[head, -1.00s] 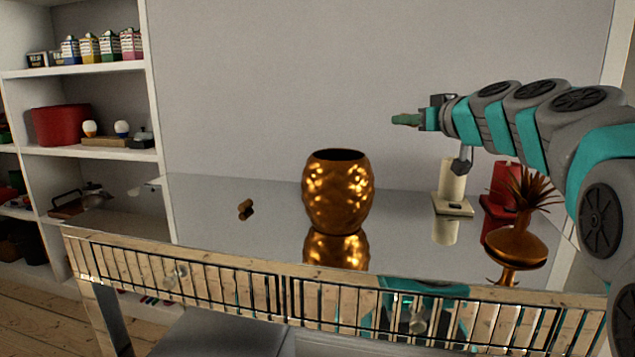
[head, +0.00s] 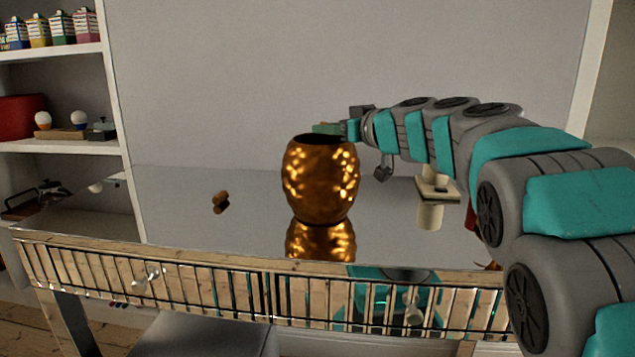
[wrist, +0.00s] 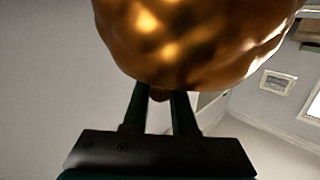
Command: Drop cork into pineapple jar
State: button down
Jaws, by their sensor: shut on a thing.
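The pineapple jar (head: 320,182), a shiny copper-gold vessel with a dark open mouth, stands upright on the mirrored table in the head view. Its bumpy wall fills the top of the wrist view (wrist: 190,45). My gripper (head: 322,129) is at the jar's rim height, at the far edge of the mouth in the head view. In the wrist view its fingers (wrist: 160,98) are shut on a small brown thing, seemingly the cork (wrist: 160,95), partly hidden beside the jar's edge. I cannot tell whether it touches the jar.
Another small brown cork-like piece (head: 221,198) lies on the table left of the jar. A pale candle on a stand (head: 437,188) is to the right, partly behind my arm. Shelves (head: 50,147) stand at the left. The table between jar and shelves is mostly clear.

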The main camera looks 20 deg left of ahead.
jog(key=shift+f, duration=0.4)
jog(key=c, duration=0.6)
grip_release()
jog(key=shift+c, duration=0.2)
jog(key=b+v, duration=0.2)
jog(key=v, duration=0.5)
jog(key=shift+s+d, duration=0.2)
jog(key=shift+d, duration=0.15)
